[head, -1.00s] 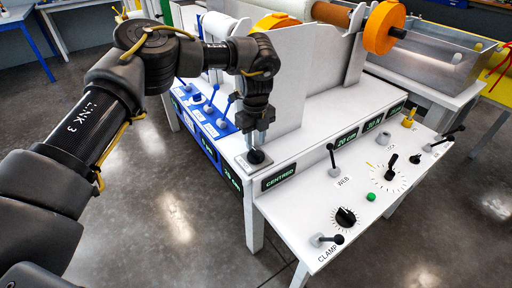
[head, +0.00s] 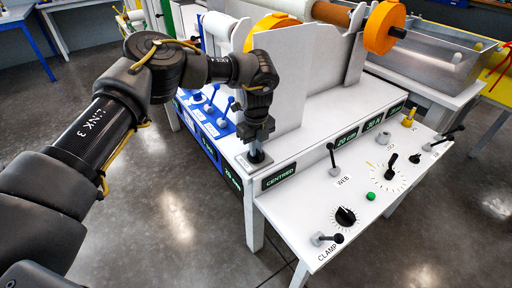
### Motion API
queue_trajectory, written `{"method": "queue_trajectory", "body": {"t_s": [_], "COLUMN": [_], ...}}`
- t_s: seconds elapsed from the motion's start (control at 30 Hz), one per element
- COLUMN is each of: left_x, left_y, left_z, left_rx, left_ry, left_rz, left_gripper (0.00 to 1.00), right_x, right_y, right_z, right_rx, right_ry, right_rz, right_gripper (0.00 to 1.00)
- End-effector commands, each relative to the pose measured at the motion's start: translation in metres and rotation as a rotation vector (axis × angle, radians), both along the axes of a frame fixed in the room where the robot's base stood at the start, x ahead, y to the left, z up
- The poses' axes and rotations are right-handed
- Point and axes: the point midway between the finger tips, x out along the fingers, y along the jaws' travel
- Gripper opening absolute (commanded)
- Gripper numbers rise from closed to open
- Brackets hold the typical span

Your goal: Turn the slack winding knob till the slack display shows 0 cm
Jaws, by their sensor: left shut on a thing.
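My left gripper (head: 257,154) points down at the near corner of the white machine (head: 300,140). It is shut on a small knob there, most of which the fingers hide; I cannot read a label on it. A dark display with green "20 cm" (head: 346,139) is on the machine's front edge. Another dark display on the left side (head: 232,179) seems to read "20 cm" too. I cannot tell which of them is the slack display. My right gripper is not in view.
A "CENTRED" display (head: 278,177) is just right of the gripper. A blue panel with levers (head: 210,125) is at its left. The white control shelf (head: 300,222) carries a black dial (head: 345,216), a green button (head: 371,196) and levers. A metal bath (head: 435,62) stands behind.

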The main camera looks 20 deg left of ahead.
Motion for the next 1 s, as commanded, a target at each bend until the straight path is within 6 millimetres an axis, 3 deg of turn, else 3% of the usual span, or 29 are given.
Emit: {"method": "queue_trajectory", "body": {"t_s": [0.27, 0.43, 0.8, 1.0], "left_x": [0.000, 0.000, 0.000, 0.000], "left_y": [0.000, 0.000, 0.000, 0.000], "left_z": [0.001, 0.003, 0.002, 0.002], "left_rx": [0.001, -0.002, -0.001, -0.001], "left_ry": [0.001, 0.001, 0.001, 0.001], "left_rz": [-0.033, -0.117, -0.443, -0.633], "left_gripper": [0.00, 0.00, 0.00, 0.00], "right_x": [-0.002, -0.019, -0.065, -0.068], "right_y": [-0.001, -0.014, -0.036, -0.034], "right_z": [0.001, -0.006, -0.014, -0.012], "right_rx": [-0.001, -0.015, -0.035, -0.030], "right_ry": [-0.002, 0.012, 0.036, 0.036], "right_rz": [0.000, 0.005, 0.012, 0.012], "right_gripper": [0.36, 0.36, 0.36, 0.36]}}
